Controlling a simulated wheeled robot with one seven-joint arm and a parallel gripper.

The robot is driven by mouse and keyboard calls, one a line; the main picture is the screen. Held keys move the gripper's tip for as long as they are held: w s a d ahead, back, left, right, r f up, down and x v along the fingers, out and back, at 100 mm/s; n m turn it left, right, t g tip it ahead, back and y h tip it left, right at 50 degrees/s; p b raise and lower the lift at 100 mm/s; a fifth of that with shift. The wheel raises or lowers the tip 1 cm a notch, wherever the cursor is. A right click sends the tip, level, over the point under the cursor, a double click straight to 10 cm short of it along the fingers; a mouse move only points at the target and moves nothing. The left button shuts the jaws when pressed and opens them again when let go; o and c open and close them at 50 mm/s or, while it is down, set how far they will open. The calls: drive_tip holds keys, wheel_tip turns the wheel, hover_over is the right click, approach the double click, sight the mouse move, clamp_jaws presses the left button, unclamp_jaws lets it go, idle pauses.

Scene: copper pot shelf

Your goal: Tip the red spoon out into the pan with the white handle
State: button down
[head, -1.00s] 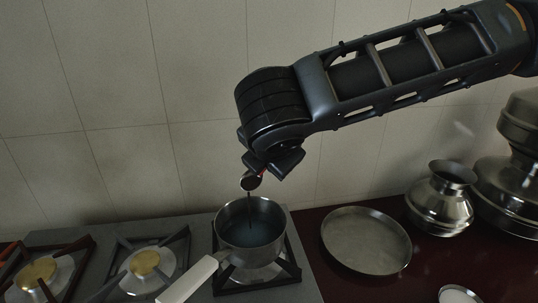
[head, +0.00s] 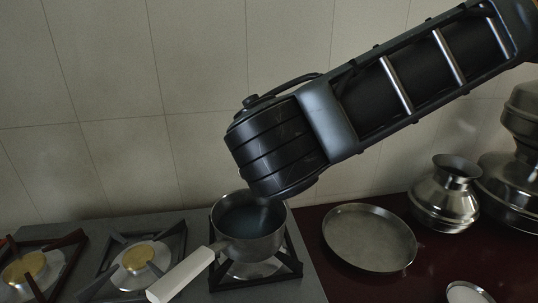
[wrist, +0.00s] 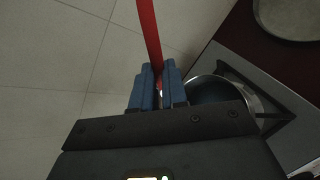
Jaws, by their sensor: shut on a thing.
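The pan with the white handle (head: 250,240) stands on the right burner of the stove. Bluish-dark contents show inside it, and its white handle (head: 182,274) points to the front left. In the wrist view, my gripper (wrist: 157,84) is shut on the red spoon (wrist: 149,30), whose red handle runs up out of the top of the picture. The spoon's bowl is hidden there. The pan's rim (wrist: 262,101) shows just right of the fingers. In the head view, my arm hides the gripper and the spoon, above and behind the pan.
A shallow steel dish (head: 368,238) sits on the dark red counter right of the stove. Steel pots (head: 445,195) stand further right, and a small dish (head: 468,293) is at the front. Two bare burners (head: 138,258) are to the left. A tiled wall is behind.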

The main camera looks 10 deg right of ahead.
drive_tip(key=shift+s+a+f+t+h+b, duration=0.15)
drive_tip(key=shift+s+t+b, duration=0.45)
drive_tip(key=shift+b, duration=1.5)
drive_tip(key=shift+s+f+t+h+b, duration=0.15)
drive_tip(key=shift+t+b, duration=0.85)
drive_tip(key=shift+b, duration=1.15)
drive_tip(key=shift+s+a+f+t+h+b, duration=0.1)
drive_tip(key=shift+s+t+b, duration=0.55)
drive_tip(key=shift+b, duration=1.45)
drive_tip(key=shift+s+a+f+t+h+b, duration=0.15)
drive_tip(key=shift+t+b, duration=0.55)
drive_tip(key=shift+b, duration=1.35)
drive_tip(key=shift+s+d+f+t+h+b, duration=0.2)
drive_tip(key=shift+t+b, duration=0.55)
drive_tip(key=shift+b, duration=1.35)
drive_tip(key=shift+s+a+f+t+y+b, duration=0.2)
drive_tip(key=shift+t+b, duration=0.5)
drive_tip(key=shift+b, duration=1.35)
drive_tip(key=shift+s+r+b, duration=0.1)
drive_tip(key=shift+s+b, duration=0.1)
drive_tip(key=shift+b, duration=0.35)
